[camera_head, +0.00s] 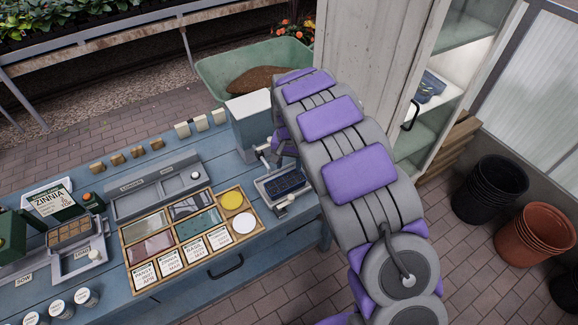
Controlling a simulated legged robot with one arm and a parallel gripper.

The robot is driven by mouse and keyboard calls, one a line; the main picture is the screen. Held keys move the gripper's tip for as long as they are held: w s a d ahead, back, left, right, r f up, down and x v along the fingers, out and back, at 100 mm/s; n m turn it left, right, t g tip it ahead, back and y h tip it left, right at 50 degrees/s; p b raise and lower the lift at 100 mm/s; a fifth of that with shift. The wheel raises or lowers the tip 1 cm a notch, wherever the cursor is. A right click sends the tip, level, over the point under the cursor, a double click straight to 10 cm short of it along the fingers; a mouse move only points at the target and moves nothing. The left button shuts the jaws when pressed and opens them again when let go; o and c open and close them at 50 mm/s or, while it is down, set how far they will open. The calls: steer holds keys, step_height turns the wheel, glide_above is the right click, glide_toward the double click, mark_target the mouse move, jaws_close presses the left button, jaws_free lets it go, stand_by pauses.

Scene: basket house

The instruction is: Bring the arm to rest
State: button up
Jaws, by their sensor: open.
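My arm, grey with purple pads, reaches from the lower right up over the right end of the blue workbench (205,283). My gripper (284,150) shows only in part at the left of the arm's far end, and the arm hides most of it. It is open, and nothing shows held in it. It is close to a blue-grey box-shaped holder (250,122) and above a small tray device with a dark seed tray (285,184). I cannot tell whether it touches either one.
A wooden divided tray (190,236) with seed packets fills the bench's middle. A green wheelbarrow (222,75) with soil stands behind. A cabinet (368,65) stands close behind the arm. Black pots (490,188) and terracotta pots (535,233) stand right. Paving in front is clear.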

stand_by(0.4)
steer(key=s+d+r+b, duration=0.2)
steer(key=s+d+r, duration=1)
steer(key=s+d, duration=0.15)
steer(key=s+d+n+g+b, duration=0.1)
steer(key=s+d, duration=0.1)
steer(key=s, duration=1.2)
steer(key=s+d+n+b, duration=0.1)
steer(key=s, duration=1.2)
steer(key=shift+s+d+r+g, duration=0.35)
steer(key=shift+s+d+g, duration=0.05)
